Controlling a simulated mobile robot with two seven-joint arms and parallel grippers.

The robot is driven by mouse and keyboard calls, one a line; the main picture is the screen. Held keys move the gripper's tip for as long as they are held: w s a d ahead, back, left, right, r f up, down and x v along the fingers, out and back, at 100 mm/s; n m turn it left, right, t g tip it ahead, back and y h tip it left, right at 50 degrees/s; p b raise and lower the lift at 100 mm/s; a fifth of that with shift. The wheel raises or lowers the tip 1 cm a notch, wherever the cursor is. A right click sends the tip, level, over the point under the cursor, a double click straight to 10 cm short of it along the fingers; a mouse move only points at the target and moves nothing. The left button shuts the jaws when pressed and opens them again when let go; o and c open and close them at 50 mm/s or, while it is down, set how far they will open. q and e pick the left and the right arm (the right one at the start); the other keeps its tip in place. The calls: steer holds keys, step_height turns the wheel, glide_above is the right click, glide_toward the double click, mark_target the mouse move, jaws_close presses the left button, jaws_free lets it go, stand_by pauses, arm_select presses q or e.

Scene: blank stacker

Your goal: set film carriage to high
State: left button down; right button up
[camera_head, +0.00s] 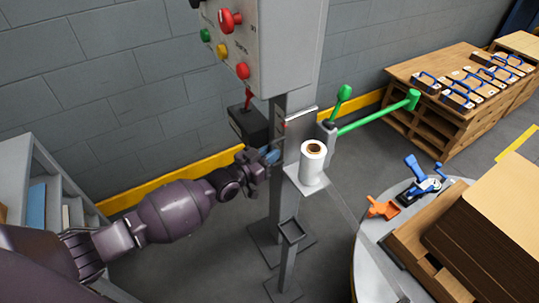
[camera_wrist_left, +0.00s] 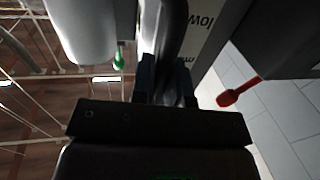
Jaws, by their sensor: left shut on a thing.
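The film carriage (camera_head: 306,184) is a pale bracket on the grey post, holding a white film roll (camera_head: 313,162) upright. The roll also shows blurred at the upper left of the left wrist view (camera_wrist_left: 82,30). My left gripper (camera_head: 270,157) is at the carriage's left side, beside the post. It is shut on a dark handle (camera_wrist_left: 172,35), which runs up between the fingers in the left wrist view. A pale scale plate (camera_wrist_left: 203,30) with upside-down lettering, including "low", stands just right of the handle. The fingers hide part of the handle. My right gripper is not in view.
A control box (camera_head: 285,45) with coloured buttons hangs above the carriage. A red lever (camera_head: 248,98) and green-handled arms (camera_head: 378,115) are close by. A round table (camera_head: 372,255) with tools and cardboard stands at right.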

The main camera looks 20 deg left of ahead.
arm_select(q)
steer(key=shift+w+r, duration=0.15)
steer(key=shift+r, duration=0.25)
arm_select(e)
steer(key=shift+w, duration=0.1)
arm_select(q)
steer(key=c, duration=1.1)
jaws_free()
steer(key=shift+c, duration=0.2)
steer(key=shift+f, duration=0.15)
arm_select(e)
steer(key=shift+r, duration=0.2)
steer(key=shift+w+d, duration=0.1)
arm_select(q)
steer(key=shift+s, duration=0.2)
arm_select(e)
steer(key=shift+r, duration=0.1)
arm_select(q)
steer(key=p+v, duration=0.1)
steer(key=v, duration=0.9)
steer(key=shift+s+a+p, duration=0.15)
steer(key=shift+s+p, duration=0.15)
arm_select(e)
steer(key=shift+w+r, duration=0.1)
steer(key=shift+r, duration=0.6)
